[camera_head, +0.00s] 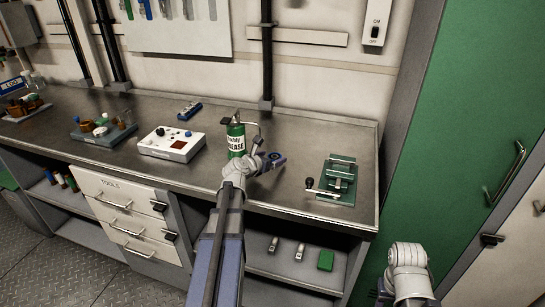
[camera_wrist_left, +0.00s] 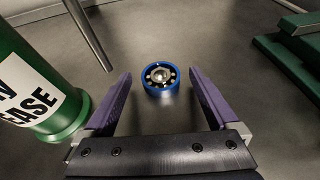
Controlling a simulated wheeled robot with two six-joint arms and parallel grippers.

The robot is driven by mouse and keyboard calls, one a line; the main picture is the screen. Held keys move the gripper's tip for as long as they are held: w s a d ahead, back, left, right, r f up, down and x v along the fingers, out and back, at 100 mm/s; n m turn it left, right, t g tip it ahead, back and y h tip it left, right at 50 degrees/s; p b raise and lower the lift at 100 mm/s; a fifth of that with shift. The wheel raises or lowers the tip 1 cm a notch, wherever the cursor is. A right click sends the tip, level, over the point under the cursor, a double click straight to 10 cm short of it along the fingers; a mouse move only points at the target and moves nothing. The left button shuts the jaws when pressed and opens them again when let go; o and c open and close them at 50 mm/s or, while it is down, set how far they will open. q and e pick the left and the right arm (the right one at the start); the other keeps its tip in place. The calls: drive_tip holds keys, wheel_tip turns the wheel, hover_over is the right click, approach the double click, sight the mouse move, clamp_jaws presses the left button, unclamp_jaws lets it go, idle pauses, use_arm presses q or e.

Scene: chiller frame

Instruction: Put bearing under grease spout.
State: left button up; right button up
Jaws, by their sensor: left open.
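The green grease can (camera_head: 236,138) with a white label stands upright on the grey workbench. Its thin spout (camera_head: 255,124) reaches out to the right and bends down. In the left wrist view the can (camera_wrist_left: 38,85) is at the left and the metal spout tube (camera_wrist_left: 88,35) is at the upper left. The bearing (camera_wrist_left: 160,78), a blue ring with a metal centre, lies flat on the bench beyond my fingertips. My left gripper (camera_wrist_left: 158,85) is open and empty, with the bearing ahead of the gap between its purple fingers. It also shows in the head view (camera_head: 272,161), right of the can.
A green fixture (camera_head: 338,180) with a black-knobbed lever stands to the right on the bench. A white control box (camera_head: 171,143) stands left of the can. A blue tool (camera_head: 190,110) lies behind. My right arm shows at the lower right.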

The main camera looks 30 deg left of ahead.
use_arm(q)
drive_tip(key=p+v, duration=0.3)
drive_tip(key=v, duration=0.8)
drive_tip(key=shift+d+r+p, duration=0.1)
drive_tip(key=shift+p, duration=0.25)
